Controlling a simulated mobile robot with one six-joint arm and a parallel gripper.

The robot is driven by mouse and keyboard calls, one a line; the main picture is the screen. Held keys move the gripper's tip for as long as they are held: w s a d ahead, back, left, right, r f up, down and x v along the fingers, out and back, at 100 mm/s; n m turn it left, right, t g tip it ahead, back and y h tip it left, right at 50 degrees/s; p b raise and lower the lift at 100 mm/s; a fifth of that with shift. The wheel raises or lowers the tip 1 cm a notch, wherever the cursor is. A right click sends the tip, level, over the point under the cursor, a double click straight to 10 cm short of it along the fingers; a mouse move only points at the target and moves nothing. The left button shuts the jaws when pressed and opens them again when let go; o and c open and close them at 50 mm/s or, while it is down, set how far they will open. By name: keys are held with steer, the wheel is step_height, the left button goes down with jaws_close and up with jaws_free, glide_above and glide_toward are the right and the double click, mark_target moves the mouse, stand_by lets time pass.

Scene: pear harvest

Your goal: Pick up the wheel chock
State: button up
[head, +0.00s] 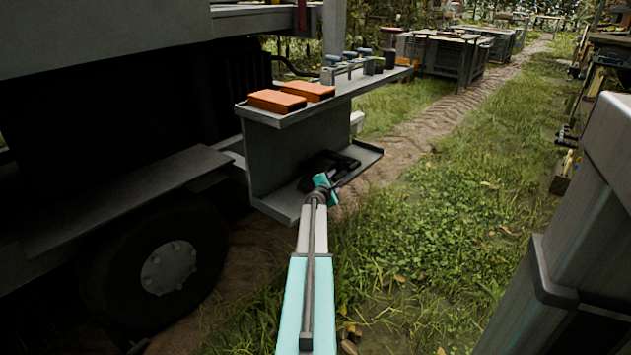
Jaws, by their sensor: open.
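My arm reaches forward from the bottom middle to the lower shelf of a grey rack (256,158). My gripper (338,172) is at the lower shelf, dark and small in the picture, with its jaws open. A black shape lies around the gripper on that shelf; I cannot tell how much of it is gripper and how much is a separate thing. Two flat orange blocks (277,101) (308,91) lie on the rack's upper shelf, above and left of the gripper.
Several small grey and blue-topped items (362,62) stand at the upper shelf's far end. A dark vehicle with a large wheel (168,266) fills the left. A grey metal body (560,240) stands at the right. Grass (430,230) between is open. Grey crates (440,55) stand farther back.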

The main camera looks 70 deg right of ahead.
steer(key=shift+d, duration=0.1)
stand_by(0.5)
jaws_close()
steer(key=shift+w+r, duration=0.1)
stand_by(1.1)
